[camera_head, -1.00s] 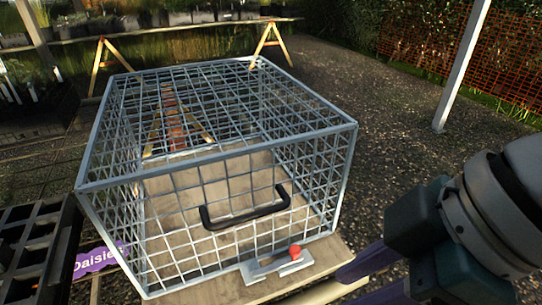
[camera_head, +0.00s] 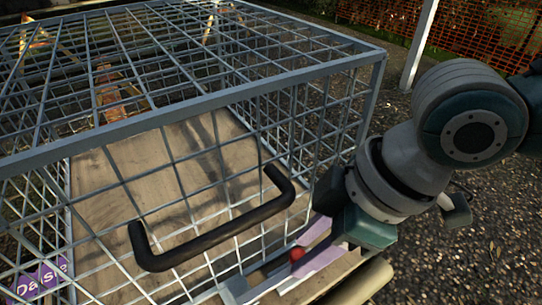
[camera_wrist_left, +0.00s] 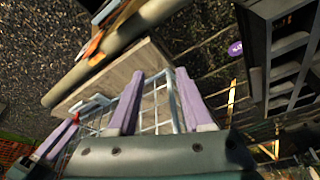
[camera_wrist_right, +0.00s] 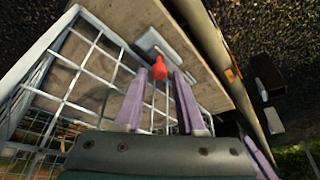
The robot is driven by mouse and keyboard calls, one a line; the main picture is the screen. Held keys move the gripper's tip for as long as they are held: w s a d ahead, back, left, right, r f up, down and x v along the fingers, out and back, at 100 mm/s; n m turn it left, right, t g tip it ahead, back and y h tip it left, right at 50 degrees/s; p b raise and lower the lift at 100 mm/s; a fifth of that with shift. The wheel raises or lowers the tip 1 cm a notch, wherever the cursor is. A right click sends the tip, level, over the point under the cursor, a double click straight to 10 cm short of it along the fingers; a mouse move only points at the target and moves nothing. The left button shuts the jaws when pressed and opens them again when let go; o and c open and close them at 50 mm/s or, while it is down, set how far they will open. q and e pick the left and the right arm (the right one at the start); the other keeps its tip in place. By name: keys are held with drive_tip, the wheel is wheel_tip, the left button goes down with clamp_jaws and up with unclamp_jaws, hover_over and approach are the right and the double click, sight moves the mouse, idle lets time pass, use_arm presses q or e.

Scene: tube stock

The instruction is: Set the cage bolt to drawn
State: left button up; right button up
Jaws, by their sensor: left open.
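The wire cage (camera_head: 190,132) stands on a wooden board and fills the left and middle of the head view. Its black handle (camera_head: 215,232) is on the front face. The cage bolt's red knob (camera_head: 297,254) shows low at the front, on a pale metal plate (camera_wrist_right: 178,50). My right gripper (camera_head: 305,245) is at the knob. In the right wrist view the red knob (camera_wrist_right: 160,68) lies between the tips of its open purple fingers, with gaps on both sides. My left gripper (camera_wrist_left: 160,74) is open and empty in the left wrist view; the head view does not show it.
A purple sign (camera_head: 42,278) shows at the lower left. A black tray (camera_wrist_left: 295,60) is at the right of the left wrist view. A pale post (camera_head: 418,45) and orange mesh fence stand behind. Gravel ground lies open to the right.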

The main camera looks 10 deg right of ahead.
drive_tip(key=shift+w+a+f, duration=0.1)
drive_tip(key=shift+a+f, duration=0.1)
drive_tip(key=shift+f, duration=0.3)
drive_tip(key=shift+c, duration=0.2)
clamp_jaws()
idle(0.9)
